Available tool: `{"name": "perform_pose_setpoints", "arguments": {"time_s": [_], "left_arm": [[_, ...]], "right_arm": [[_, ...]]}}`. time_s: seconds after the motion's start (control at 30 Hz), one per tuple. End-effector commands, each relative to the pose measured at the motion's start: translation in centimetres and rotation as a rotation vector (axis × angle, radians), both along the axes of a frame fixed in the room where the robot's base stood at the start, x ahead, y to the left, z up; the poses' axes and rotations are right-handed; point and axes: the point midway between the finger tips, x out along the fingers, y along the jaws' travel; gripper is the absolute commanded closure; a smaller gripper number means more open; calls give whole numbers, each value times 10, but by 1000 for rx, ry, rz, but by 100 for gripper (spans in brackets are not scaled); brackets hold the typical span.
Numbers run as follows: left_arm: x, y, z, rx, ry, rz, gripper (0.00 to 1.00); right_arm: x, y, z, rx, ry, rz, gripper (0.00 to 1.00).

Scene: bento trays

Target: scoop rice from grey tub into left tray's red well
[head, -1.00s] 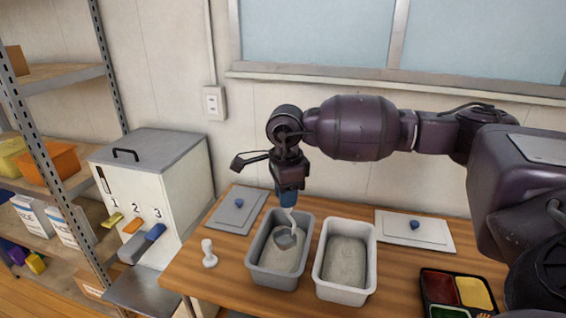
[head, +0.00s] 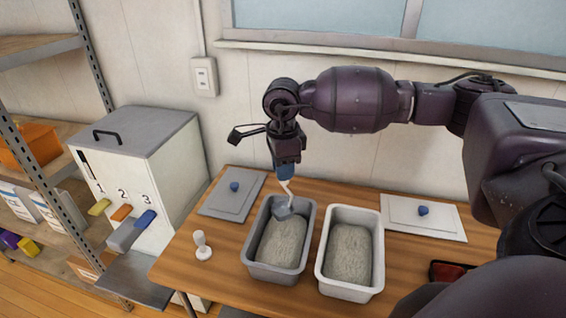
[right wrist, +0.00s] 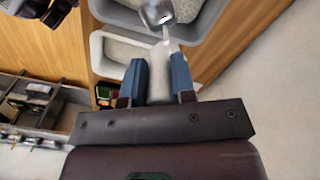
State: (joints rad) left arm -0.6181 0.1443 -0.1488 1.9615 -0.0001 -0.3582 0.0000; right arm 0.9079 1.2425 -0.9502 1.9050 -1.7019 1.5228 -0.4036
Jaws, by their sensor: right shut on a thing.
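My right gripper (head: 286,172) is shut on the pale handle of a scoop (head: 284,211) and points down over the grey tub (head: 247,259). The scoop's grey metal bowl is at the tub's far end, by the rice (head: 281,243); I cannot tell whether it touches the rice or holds any. In the right wrist view the blue fingers (right wrist: 160,80) grip the handle, and the scoop bowl (right wrist: 157,13) shows at the top edge. One dark tray with a red well (head: 450,270) shows partly at lower right, mostly hidden by my arm. My left gripper is not identifiable.
A white tub (head: 375,285) of similar grain stands right of the grey tub. A grey lid (head: 215,207) and a white lid (head: 440,228) lie behind. A small white upright object (head: 202,246) stands at left. A dispenser (head: 150,160) stands beside the table.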

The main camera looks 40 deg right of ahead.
Motion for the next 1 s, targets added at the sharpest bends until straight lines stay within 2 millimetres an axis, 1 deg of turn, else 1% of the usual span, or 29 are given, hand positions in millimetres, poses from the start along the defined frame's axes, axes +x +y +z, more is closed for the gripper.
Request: {"name": "perform_pose_setpoints", "arguments": {"time_s": [0.03,0.3,0.8,1.0], "left_arm": [[1,0,-3,0,-3,0,57],[10,-2,-6,-1,-29,-5,57],[10,-4,-51,-3,-15,-7,57],[8,-4,-63,-4,-8,-8,57]], "right_arm": [[0,0,-8,1,2,0,100],[0,0,-39,-1,1,-1,100],[0,0,-97,0,3,0,100],[0,0,-112,0,1,0,100]]}}
